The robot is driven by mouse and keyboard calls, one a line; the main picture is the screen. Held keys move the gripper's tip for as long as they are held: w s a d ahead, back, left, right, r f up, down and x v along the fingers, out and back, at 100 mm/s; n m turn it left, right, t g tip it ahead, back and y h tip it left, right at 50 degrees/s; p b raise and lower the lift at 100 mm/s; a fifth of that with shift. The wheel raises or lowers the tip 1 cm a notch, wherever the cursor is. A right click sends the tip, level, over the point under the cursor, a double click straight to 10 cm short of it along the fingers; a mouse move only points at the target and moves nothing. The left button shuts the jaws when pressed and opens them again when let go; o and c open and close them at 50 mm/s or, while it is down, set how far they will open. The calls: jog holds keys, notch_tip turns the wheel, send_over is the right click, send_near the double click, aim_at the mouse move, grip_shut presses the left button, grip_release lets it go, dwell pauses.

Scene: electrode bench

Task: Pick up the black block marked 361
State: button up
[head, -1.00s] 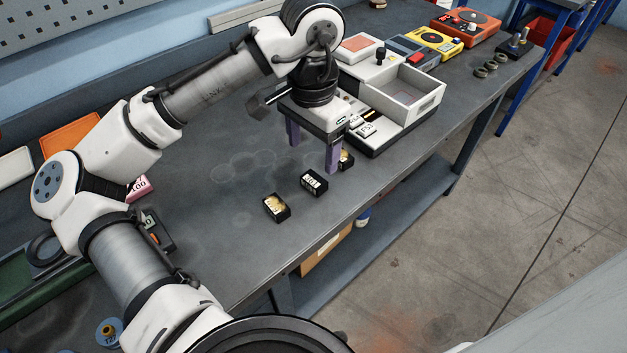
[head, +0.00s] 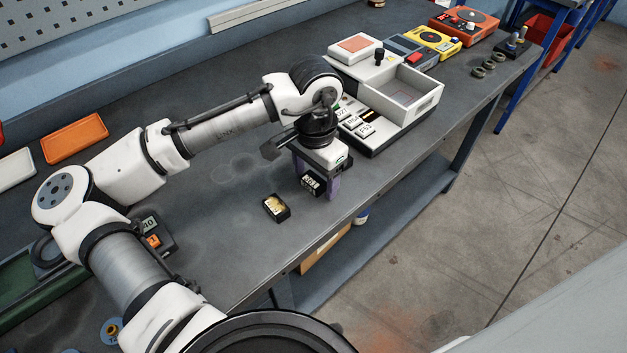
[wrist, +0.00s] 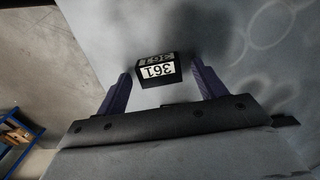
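In the head view the block (head: 311,184) sits on the bench, partly covered by my gripper (head: 317,179). I cannot tell if the finger pads are level with it.
Another black block with a gold top (head: 276,207) lies just left of my gripper. A white device with an open tray (head: 421,87) stands at the back right. The bench's front edge (head: 330,234) is close by.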

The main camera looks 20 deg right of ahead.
jog(key=c, duration=1.2)
jog(key=shift+r, duration=0.1)
